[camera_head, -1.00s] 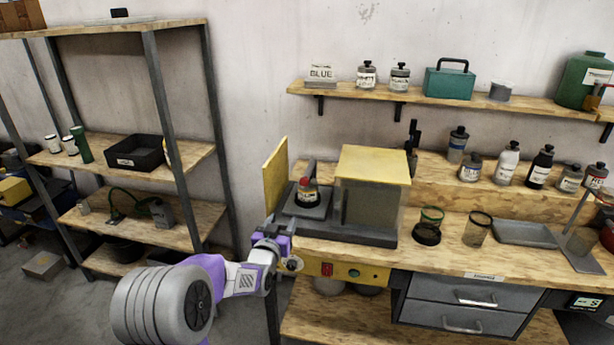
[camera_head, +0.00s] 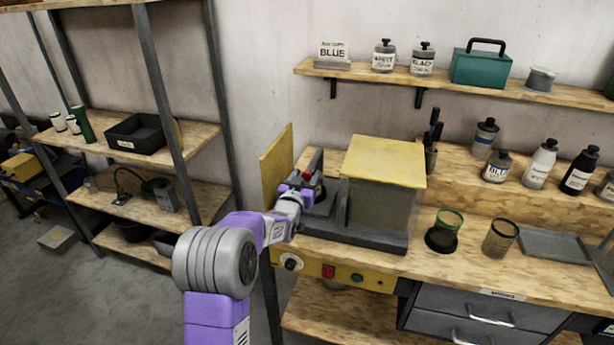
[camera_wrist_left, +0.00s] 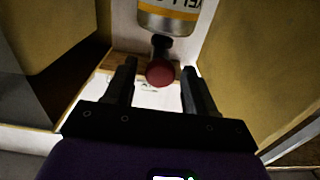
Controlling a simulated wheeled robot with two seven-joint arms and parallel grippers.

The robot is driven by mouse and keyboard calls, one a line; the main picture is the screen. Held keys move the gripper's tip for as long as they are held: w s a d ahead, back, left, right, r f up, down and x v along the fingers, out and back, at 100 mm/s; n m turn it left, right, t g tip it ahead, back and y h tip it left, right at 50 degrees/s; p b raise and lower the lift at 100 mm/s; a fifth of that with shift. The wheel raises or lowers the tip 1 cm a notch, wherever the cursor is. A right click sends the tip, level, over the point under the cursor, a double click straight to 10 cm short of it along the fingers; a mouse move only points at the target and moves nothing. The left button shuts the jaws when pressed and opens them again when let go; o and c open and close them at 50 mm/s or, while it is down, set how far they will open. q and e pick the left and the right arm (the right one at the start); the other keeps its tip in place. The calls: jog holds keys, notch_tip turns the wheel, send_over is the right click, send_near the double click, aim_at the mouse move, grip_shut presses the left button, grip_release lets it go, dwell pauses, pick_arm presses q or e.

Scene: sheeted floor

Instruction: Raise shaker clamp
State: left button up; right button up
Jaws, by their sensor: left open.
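The shaker (camera_head: 378,205) is a grey machine with a yellow top on the bench, its yellow door (camera_head: 277,160) swung open at the left. My left gripper (camera_head: 304,187) reaches into the open bay and hides most of what is inside. In the left wrist view, the clamp's round red knob (camera_wrist_left: 160,72) shows between the two open fingers (camera_wrist_left: 159,88), on a dark stem. Whether the fingers touch it I cannot tell. A bottle with a white and yellow label (camera_wrist_left: 170,12) shows beyond the knob, its lettering upside down. My right gripper is not in view.
The shaker's yellow front panel (camera_head: 345,276) carries a dial, a red switch and a green button. Green-rimmed (camera_head: 448,219) and dark cups (camera_head: 500,238) stand to the right beside a grey tray (camera_head: 552,244). A shelf rack (camera_head: 150,80) stands at the left.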

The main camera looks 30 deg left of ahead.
pick_arm(q)
jog(key=shift+w+a, duration=0.15)
jog(key=shift+w, duration=0.45)
grip_shut()
